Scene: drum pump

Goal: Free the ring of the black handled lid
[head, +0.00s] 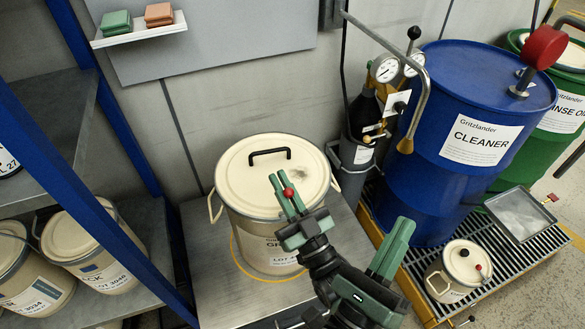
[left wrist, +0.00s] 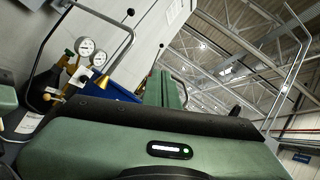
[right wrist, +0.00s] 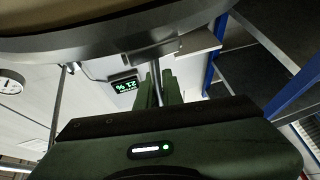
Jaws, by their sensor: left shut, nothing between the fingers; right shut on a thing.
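The pail (head: 265,245) has a cream lid with a black handle (head: 270,153), its bar standing up from the lid. The clamp ring (head: 228,203) runs around the lid's rim, and the lid sits flat inside it. A red ball knob (head: 289,192) shows at the front of the rim, at my right gripper's fingers. My right gripper (head: 281,188) is shut on the ring's lever, which is mostly hidden by the fingers. In the right wrist view, a grey strip shows between those fingers (right wrist: 160,85). My left gripper (head: 391,248) is shut and empty, to the right of the pail.
The pail stands on a metal platform (head: 190,260). A blue drum (head: 410,185), gas cylinder (head: 362,120) and small pail (head: 458,270) stand to the right. A shelf rack (head: 60,160) with pails is on the left, close to the platform.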

